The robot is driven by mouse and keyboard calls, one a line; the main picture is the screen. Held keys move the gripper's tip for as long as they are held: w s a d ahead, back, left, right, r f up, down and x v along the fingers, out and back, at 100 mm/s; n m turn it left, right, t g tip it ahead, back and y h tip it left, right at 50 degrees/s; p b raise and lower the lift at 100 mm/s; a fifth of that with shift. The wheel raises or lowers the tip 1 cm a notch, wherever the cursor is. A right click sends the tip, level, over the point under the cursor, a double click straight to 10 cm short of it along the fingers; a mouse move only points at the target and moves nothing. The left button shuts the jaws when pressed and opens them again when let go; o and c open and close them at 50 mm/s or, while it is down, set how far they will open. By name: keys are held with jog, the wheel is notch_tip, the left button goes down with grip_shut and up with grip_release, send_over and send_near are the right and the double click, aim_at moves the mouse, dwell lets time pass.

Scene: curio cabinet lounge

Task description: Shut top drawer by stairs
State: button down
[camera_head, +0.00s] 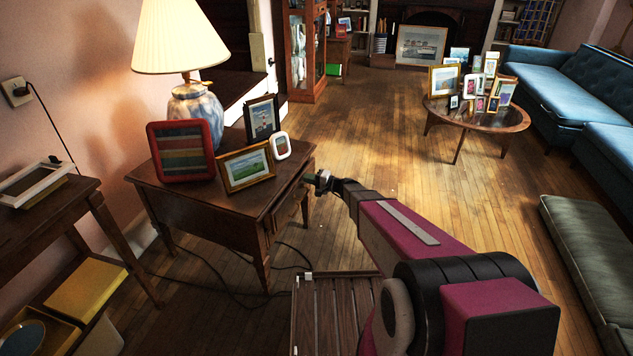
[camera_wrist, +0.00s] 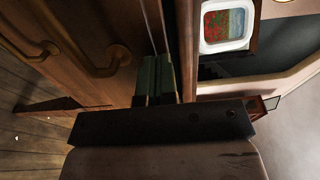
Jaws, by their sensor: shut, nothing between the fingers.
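The wooden side table (camera_head: 215,210) by the stairs (camera_head: 232,87) has its drawer side facing right in the head view. In the wrist view two brass handles show on its wooden fronts; the top drawer front (camera_wrist: 132,22) carries the nearer handle (camera_wrist: 105,65). My gripper (camera_head: 312,179) is at this drawer side, just below the tabletop edge. Its green fingers (camera_wrist: 158,82) are together and empty, close to the upper edge of the top drawer front. I cannot tell whether they touch it, or whether the drawer is fully flush.
On the table stand a lamp (camera_head: 195,100) and several framed pictures, including a small white one (camera_head: 280,146) near the drawer side. A cord (camera_head: 225,283) lies on the floor.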

aim_at(302, 176)
jog(key=shift+w+a, duration=0.1)
jog(key=shift+a, duration=0.15)
jog(key=x, duration=0.4)
jog(key=shift+w+a, duration=0.15)
jog(key=shift+a, duration=0.2)
jog(key=shift+w+a, duration=0.1)
jog(key=shift+a, duration=0.1)
jog(key=shift+d, duration=0.1)
